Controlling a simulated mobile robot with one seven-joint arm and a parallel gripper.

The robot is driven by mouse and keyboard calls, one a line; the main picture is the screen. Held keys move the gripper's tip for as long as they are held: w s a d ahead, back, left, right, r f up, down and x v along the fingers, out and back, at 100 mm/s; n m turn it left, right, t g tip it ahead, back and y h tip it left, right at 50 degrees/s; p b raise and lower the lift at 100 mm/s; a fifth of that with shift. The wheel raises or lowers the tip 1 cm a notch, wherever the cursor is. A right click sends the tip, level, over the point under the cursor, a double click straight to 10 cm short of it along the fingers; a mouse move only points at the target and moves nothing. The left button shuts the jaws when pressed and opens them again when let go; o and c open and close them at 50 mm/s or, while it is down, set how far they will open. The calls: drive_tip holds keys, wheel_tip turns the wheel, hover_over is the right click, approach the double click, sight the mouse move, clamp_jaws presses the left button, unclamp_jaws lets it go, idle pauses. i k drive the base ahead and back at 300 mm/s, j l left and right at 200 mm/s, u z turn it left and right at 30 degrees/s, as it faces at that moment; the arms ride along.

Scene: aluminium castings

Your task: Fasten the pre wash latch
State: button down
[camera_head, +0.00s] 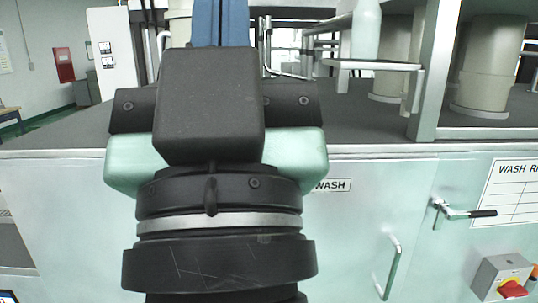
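A metal latch (450,211) with a black-gripped handle is at the right of the mint-green cabinet front. My gripper (220,28) is seen from behind, high in the left half of the view, pointing away and well left of the latch. Its black and mint body fills much of the view. Blue parts show beyond it, but whether the fingers are open or shut is unclear.
A bar handle (389,266) stands out from the door below left of the latch. A dark worktop (350,130) lies above, with a metal post (434,70) and large beige cylinders (485,65).

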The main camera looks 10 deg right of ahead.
sight(437, 203)
drive_tip(key=i+l, duration=0.1)
drive_tip(key=l, duration=0.3)
drive_tip(key=i+l+z, duration=0.1)
drive_tip(key=l, duration=0.3)
drive_tip(key=i+l, duration=0.1)
drive_tip(key=l, duration=0.25)
drive_tip(key=i+l+z, duration=0.1)
drive_tip(key=l, duration=0.3)
